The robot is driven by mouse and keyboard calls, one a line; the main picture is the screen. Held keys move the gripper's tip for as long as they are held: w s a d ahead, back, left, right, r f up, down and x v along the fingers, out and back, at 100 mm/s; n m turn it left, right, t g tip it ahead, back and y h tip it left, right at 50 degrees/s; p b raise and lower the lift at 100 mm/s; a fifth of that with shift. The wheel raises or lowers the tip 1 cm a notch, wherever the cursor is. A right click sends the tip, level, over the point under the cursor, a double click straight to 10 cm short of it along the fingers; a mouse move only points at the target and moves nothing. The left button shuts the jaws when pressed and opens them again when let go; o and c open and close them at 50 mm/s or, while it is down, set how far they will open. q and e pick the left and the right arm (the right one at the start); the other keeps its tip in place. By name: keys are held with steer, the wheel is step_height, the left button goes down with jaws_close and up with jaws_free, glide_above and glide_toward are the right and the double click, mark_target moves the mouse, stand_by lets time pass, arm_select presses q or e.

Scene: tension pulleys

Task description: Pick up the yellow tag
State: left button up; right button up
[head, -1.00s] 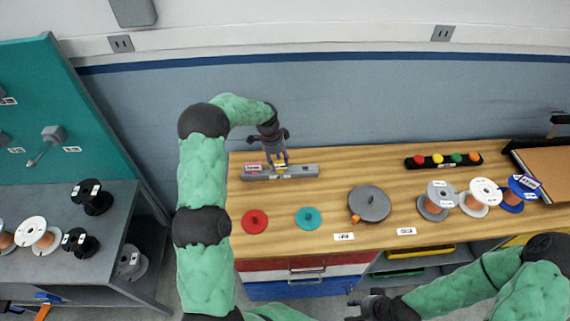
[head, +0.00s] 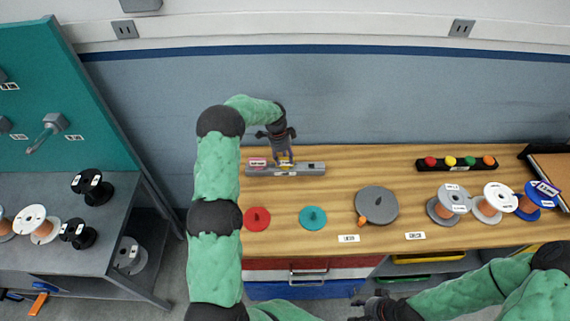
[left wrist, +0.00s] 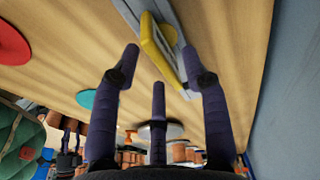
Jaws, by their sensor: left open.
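The yellow tag (head: 286,163) stands on the grey holder bar (head: 312,169) at the back of the wooden table, beside a pink tag (head: 257,163). In the left wrist view the yellow tag (left wrist: 158,45) shows as a thin tilted plate in the grey bar, just beyond my fingertips. My left gripper (head: 285,156) is open and points down at the yellow tag; in the wrist view its fingers (left wrist: 165,62) are spread to either side of the tag's near end. I cannot tell if any finger touches it.
A red disc (head: 257,218), a teal disc (head: 312,218) and a grey disc (head: 377,205) lie on the table in front of the bar. Several spools (head: 453,200) and a black strip with coloured knobs (head: 457,164) are to the right. The wall is close behind.

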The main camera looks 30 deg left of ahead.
mark_target(284, 158)
arm_select(q)
steer(key=shift+w+d+f, duration=0.1)
steer(key=shift+w+f, duration=0.05)
steer(key=shift+f, duration=1.4)
jaws_close()
steer(key=shift+r, duration=0.2)
steer(key=shift+r, duration=0.6)
steer(key=s+d+r+p, duration=0.1)
steer(key=s+d+r, duration=0.2)
steer(key=d+r, duration=0.8)
steer(key=d, duration=0.2)
steer(key=shift+s+d+r, duration=0.25)
steer(key=shift+d, duration=0.05)
